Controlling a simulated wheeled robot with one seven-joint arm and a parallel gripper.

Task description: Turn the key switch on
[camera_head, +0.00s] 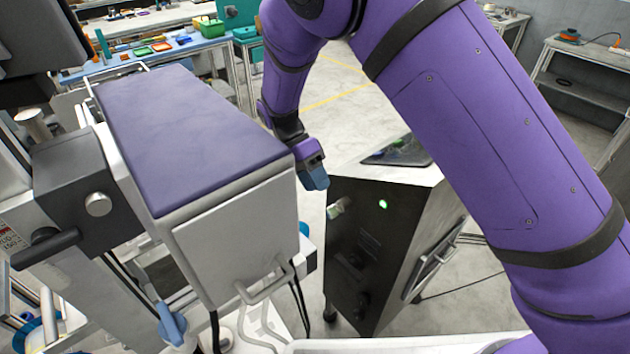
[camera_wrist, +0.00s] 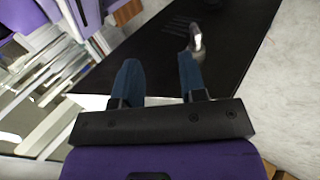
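The key switch (camera_head: 337,208) is a small silver metal piece sticking out of the black front panel (camera_head: 349,240) of a cabinet. A green light (camera_head: 383,204) glows to its right. My gripper (camera_head: 315,181) is just above and left of the switch, pointing down, with blue fingertips. In the wrist view my gripper (camera_wrist: 159,60) has its two blue fingers apart with nothing between them. The silver key switch (camera_wrist: 195,38) shows just beyond the tip of the right finger. I cannot tell whether that finger touches it.
A large box with a purple top (camera_head: 185,130) stands close on the left of my gripper. The cabinet has dark knobs (camera_head: 357,262) lower on its panel and a handle (camera_head: 437,258) on its right side. Workbenches stand at the back; a cable lies on the floor at right.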

